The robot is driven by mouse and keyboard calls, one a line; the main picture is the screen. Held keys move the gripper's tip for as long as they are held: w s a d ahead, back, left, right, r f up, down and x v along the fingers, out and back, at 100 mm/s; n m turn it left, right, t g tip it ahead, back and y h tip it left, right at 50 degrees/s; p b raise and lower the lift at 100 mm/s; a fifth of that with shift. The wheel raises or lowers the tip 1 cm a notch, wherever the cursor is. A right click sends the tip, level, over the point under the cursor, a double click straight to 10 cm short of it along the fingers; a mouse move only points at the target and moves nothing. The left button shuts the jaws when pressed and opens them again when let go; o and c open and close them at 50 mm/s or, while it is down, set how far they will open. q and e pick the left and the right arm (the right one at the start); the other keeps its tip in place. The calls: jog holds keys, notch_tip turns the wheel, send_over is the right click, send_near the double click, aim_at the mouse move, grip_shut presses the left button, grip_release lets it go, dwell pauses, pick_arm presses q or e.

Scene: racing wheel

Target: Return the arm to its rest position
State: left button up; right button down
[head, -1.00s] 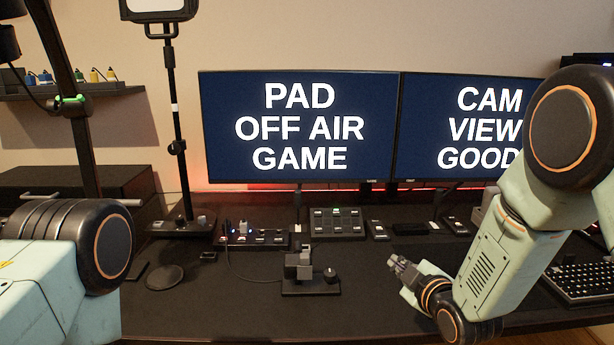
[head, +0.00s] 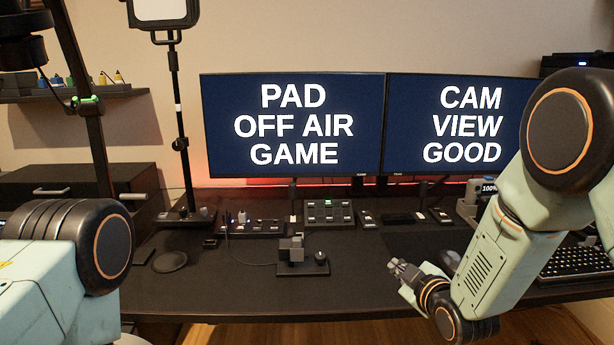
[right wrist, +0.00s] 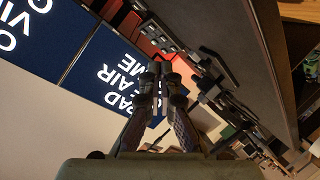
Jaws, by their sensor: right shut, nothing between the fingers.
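My right arm comes in from the right in the head view. Its gripper (head: 396,266) is above the front part of the dark desk (head: 250,292), right of the small grey device with a black knob (head: 292,252). In the right wrist view the two fingers of the gripper (right wrist: 160,70) meet at their tips, with nothing between them. My left arm shows only as a link and joint at the left edge of the head view. The left gripper is out of view.
Two monitors (head: 292,125) (head: 460,122) stand at the back. A button panel (head: 329,213) and small control boxes (head: 255,227) line the desk before them. A keyboard (head: 585,262) lies at right, beside my right arm. A light stand (head: 175,120) rises at left. The front desk is mostly clear.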

jog(key=s+d+f+m+g+h, duration=0.1)
jog(key=s+f+m+g, duration=0.35)
jog(key=s+f, duration=0.35)
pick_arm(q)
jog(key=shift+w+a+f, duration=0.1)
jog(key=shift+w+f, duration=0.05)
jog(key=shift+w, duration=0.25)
pick_arm(e)
jog(key=s+f+m+g, duration=0.2)
jog(key=s+f, duration=0.3)
jog(key=s, duration=0.7)
jog(key=s+d+f+m+g+h, duration=0.1)
jog(key=s+f+g, duration=0.3)
jog(key=s, duration=0.8)
jog(key=s+d+f+m+g, duration=0.1)
jog(key=s+f+m+g, duration=0.2)
jog(key=s+f, duration=0.4)
jog(key=s+g, duration=0.1)
jog(key=s, duration=0.4)
jog(key=shift+s+f+h, duration=0.15)
jog(key=shift+s+h, duration=0.15)
jog(key=shift+s, duration=0.1)
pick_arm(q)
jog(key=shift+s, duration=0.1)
pick_arm(e)
jog(key=shift+s+m, duration=0.1)
jog(key=shift+m, duration=0.15)
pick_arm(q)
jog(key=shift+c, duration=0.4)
